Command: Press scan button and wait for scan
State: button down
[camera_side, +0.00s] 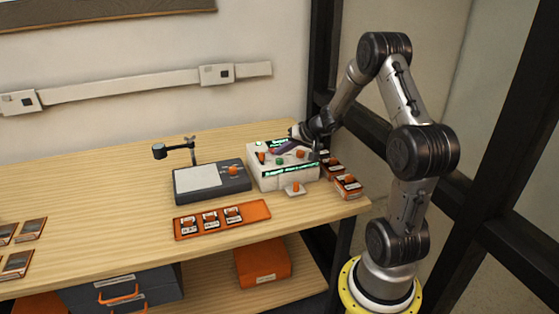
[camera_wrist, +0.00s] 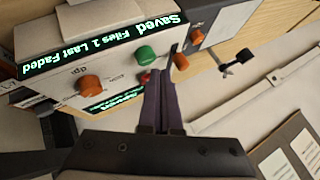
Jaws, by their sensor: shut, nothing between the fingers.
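A white console (camera_side: 285,177) stands on the bench with lit green text strips and coloured buttons. In the wrist view its display (camera_wrist: 110,45) reads "Saved" and "Files 1 Last Faded". A green button (camera_wrist: 146,54), a red button (camera_wrist: 145,77) and an orange knob (camera_wrist: 91,87) show there. I cannot tell which one is the scan button. My gripper (camera_side: 279,149) is over the console top; its purple fingers are shut and empty. In the wrist view the fingertips (camera_wrist: 162,73) are beside the red button, partly covering that area; contact cannot be told.
A dark grey scanner (camera_side: 212,184) with a pale plate and a lamp arm (camera_side: 175,147) stands left of the console. An orange tray (camera_side: 222,219) with three cards lies in front. Orange-topped boxes (camera_side: 347,185) sit at the right edge. The bench's middle left is clear.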

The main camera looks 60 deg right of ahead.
aim_at(282, 161)
jog(key=shift+f, duration=0.15)
jog(key=shift+f, duration=0.25)
jog(key=shift+f, duration=0.5)
dwell(0.7)
jog(key=shift+r, duration=0.9)
jog(key=shift+r, duration=2.5)
dwell(3.0)
